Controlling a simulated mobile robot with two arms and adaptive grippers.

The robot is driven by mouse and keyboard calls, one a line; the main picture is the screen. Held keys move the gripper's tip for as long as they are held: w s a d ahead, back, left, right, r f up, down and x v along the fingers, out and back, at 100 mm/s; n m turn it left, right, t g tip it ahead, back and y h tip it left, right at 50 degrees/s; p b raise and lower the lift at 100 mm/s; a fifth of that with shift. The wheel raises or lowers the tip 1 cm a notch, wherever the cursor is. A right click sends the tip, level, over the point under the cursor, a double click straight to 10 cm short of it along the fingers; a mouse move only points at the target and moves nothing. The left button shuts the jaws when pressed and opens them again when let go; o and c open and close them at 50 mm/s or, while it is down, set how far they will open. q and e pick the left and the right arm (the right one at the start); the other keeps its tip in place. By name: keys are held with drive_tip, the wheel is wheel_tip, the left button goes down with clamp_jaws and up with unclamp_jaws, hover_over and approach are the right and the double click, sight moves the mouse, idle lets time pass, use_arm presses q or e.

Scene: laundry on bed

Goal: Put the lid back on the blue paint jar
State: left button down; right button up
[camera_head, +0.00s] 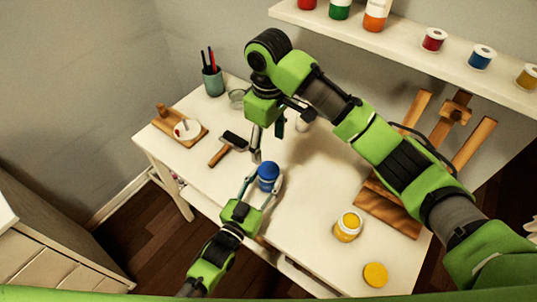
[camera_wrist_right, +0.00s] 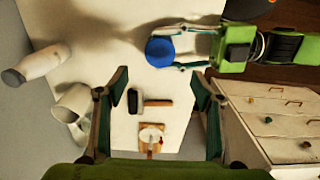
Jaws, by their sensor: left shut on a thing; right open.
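The blue paint jar (camera_head: 268,171) stands near the middle of the white table, with a solid blue round top. It also shows in the right wrist view (camera_wrist_right: 160,51). I cannot tell where lid and jar meet. My left gripper (camera_head: 264,186) is shut on the jar, one finger on each side; its fingers also show in the wrist view (camera_wrist_right: 191,51). My right gripper (camera_head: 268,140) is open and empty, pointing down above the table just behind the jar. In the wrist view its fingers (camera_wrist_right: 160,84) have nothing between them. No separate blue lid is visible.
An open yellow jar (camera_head: 347,227) and a yellow lid (camera_head: 375,275) are at the right front. A black-headed roller (camera_head: 233,141), a wooden board (camera_head: 160,122), a pencil cup (camera_head: 213,82) and a glass jar (camera_head: 237,98) are left. An easel (camera_head: 390,209) stands right, under a shelf (camera_head: 405,45).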

use_arm(q)
drive_tip(key=c, duration=1.1)
unclamp_jaws()
use_arm(e)
wheel_tip(320, 180, up, 2)
use_arm(q)
drive_tip(key=v, duration=1.2)
